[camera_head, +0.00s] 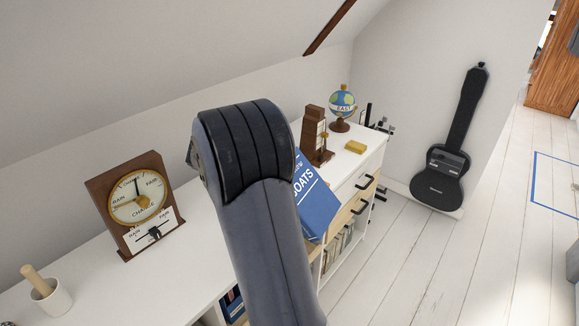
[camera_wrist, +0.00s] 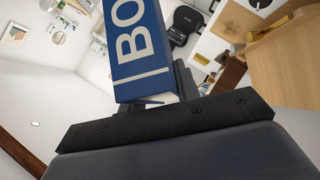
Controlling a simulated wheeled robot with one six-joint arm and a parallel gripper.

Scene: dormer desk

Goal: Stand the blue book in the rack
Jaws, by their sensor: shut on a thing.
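The blue book (camera_head: 316,203), with white lettering reading "OATS", is tilted above the front edge of the white desk, partly hidden behind my arm. In the wrist view the blue book (camera_wrist: 138,48) fills the upper middle, its lower end at my gripper (camera_wrist: 158,99). My gripper is shut on the book. In the head view the gripper's fingers are hidden by my own arm.
A guitar case (camera_head: 443,170) leans on the far wall. The floor right of the desk is clear.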

